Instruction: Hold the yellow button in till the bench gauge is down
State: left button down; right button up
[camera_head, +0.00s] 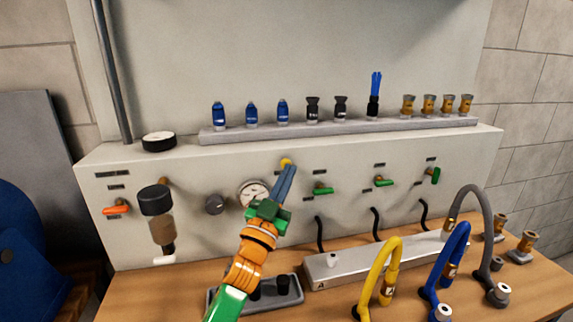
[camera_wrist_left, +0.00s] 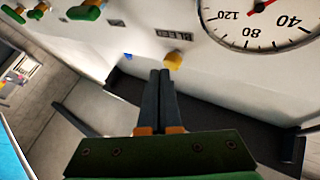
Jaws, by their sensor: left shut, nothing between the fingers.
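The yellow button (camera_head: 286,162) sits on the upright bench panel, and it also shows in the left wrist view (camera_wrist_left: 173,61) beside a label reading BLEED. My left gripper (camera_head: 288,169) is shut and empty, its dark fingers (camera_wrist_left: 160,74) pointing at the panel. The fingertips are right by the button; I cannot tell whether they touch it. The round white bench gauge (camera_head: 252,191) is just left of the fingers and partly covered by my gripper. Its dial (camera_wrist_left: 265,24) is cut off in the wrist view; a piece of red needle shows, but I cannot read its value.
A dark knob (camera_head: 214,204) and a filter bowl (camera_head: 158,215) are left of the gauge. Green-handled valves (camera_head: 323,190) are to the right. A grey tray (camera_head: 290,297), a metal manifold (camera_head: 345,266) and coloured hoses (camera_head: 378,270) occupy the bench top below.

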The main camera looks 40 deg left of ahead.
pick_arm(q)
jog(key=shift+s+d, duration=0.25)
jog(key=shift+d, duration=0.05)
jog(key=s+d+p, duration=0.1)
jog(key=s+d, duration=0.2)
jog(key=shift+s+d, duration=0.15)
jog(key=shift+d, duration=0.25)
dwell(0.4)
